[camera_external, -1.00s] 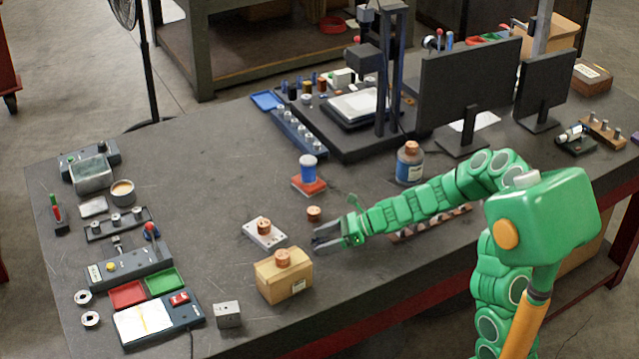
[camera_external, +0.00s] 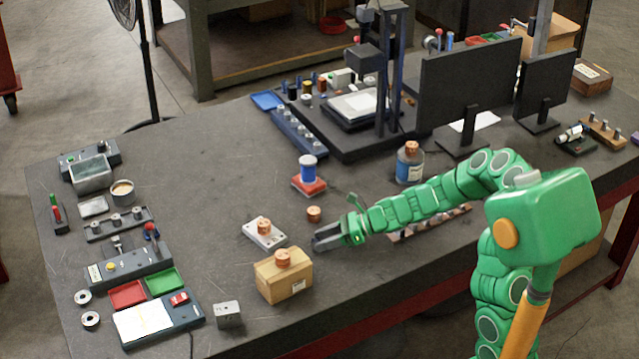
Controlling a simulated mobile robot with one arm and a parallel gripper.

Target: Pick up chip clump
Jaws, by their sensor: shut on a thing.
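My gripper (camera_external: 326,238) is low over the table's front middle, right of the cardboard box and just below a small copper-coloured round piece on the table. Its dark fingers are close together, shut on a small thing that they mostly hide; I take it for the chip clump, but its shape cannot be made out. Similar copper-coloured pieces stand on the table (camera_external: 314,213), on a pale plate (camera_external: 264,227), on the cardboard box (camera_external: 283,259) and on a bottle (camera_external: 411,149). The gripper is apart from all of these.
The cardboard box (camera_external: 284,280) and pale plate (camera_external: 252,237) stand left of my gripper. A blue spool on a red base (camera_external: 309,187) is behind it. The bottle (camera_external: 408,168) and a wooden rack (camera_external: 430,226) are to the right. The table's back left is clear.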

